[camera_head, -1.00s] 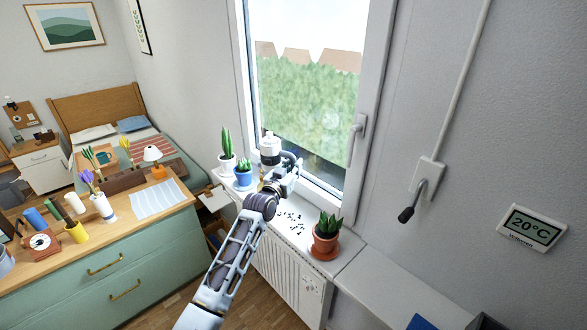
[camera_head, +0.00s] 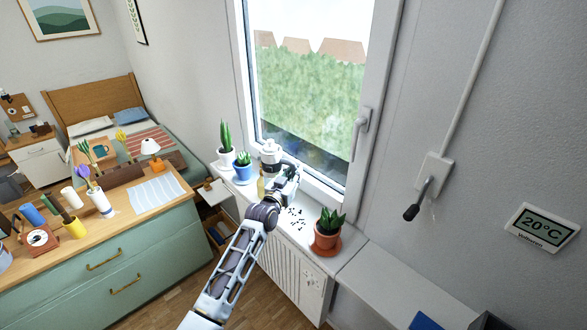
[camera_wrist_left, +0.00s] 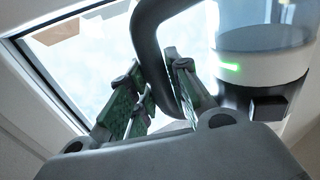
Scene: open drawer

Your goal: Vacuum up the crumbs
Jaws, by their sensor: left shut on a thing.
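Dark crumbs (camera_head: 297,216) lie scattered on the white windowsill, left of a succulent in a terracotta pot (camera_head: 327,238). My left gripper (camera_head: 287,174) is over the sill, just behind the crumbs. It is shut on the dark looped handle of a handheld vacuum (camera_head: 270,151), whose white top shows beside the window. In the left wrist view the vacuum (camera_wrist_left: 265,65) has a clear canister, a white band and a lit green light. There the gripper's green-padded fingers (camera_wrist_left: 160,92) are around the handle. My arm hides the vacuum's lower part and possibly some crumbs. My right gripper is not in view.
A blue-potted plant (camera_head: 243,173) and a white-potted one (camera_head: 225,157) stand on the sill, left of the vacuum. The window (camera_head: 310,100) is right behind it. A green drawer desk (camera_head: 110,262) stands at left. A radiator (camera_head: 285,272) is below the sill.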

